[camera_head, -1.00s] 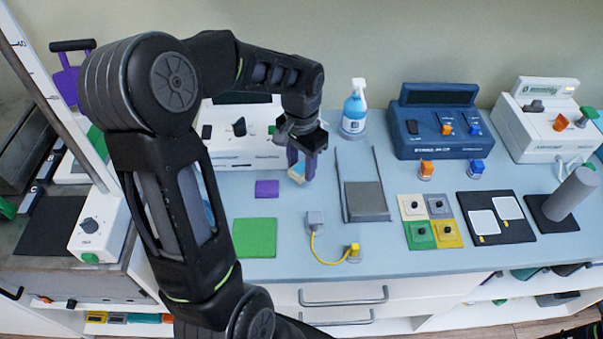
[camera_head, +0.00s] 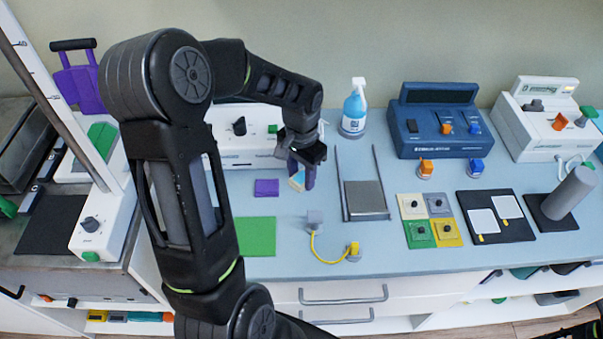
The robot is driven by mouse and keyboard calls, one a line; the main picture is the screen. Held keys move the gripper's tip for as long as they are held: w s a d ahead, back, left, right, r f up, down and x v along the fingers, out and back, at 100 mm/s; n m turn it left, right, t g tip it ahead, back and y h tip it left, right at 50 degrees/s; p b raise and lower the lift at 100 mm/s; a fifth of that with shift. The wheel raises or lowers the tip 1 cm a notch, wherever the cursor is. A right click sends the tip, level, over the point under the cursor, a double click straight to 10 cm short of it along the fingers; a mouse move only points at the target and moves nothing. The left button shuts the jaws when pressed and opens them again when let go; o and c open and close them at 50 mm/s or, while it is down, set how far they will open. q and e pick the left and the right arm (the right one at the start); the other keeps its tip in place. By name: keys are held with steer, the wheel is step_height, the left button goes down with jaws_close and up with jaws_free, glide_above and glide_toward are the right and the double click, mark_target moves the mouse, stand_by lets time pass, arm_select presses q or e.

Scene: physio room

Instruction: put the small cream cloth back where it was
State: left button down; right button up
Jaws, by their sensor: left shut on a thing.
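My left gripper (camera_head: 301,178) is over the blue-grey counter, just right of the small purple cloth. The small purple cloth (camera_head: 266,187) and a larger green cloth (camera_head: 254,237) lie flat on the counter. My right gripper is not in view.
A spray bottle (camera_head: 354,108) stands behind the gripper, and a grey plate (camera_head: 366,199) between rails lies to its right. A grey block with a yellow cable (camera_head: 322,252) is in front. A blue device (camera_head: 438,125) and coloured squares (camera_head: 418,234) are farther right.

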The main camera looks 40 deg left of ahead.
mark_target(301, 178)
arm_select(q)
steer(key=c, duration=0.8)
jaws_free()
steer(key=shift+c, duration=0.2)
step_height(301, 178, up, 12)
steer(key=shift+r, duration=0.15)
